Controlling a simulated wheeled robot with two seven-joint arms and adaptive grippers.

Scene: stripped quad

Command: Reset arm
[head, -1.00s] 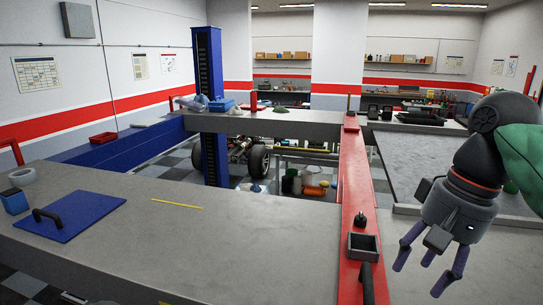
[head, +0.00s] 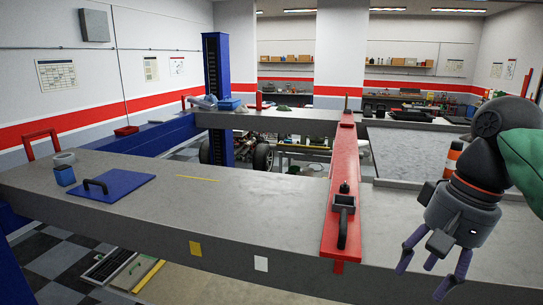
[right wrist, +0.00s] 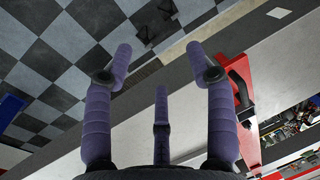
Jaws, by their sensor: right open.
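My right gripper (head: 435,262) hangs at the right of the head view, fingers pointing down, in front of the grey bench's near edge. Its purple fingers are spread and empty. In the right wrist view the gripper (right wrist: 160,70) shows its fingers apart with nothing between them, above the checkered floor and the bench edge. My left gripper is in neither view.
A blue post (head: 217,90) stands behind.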

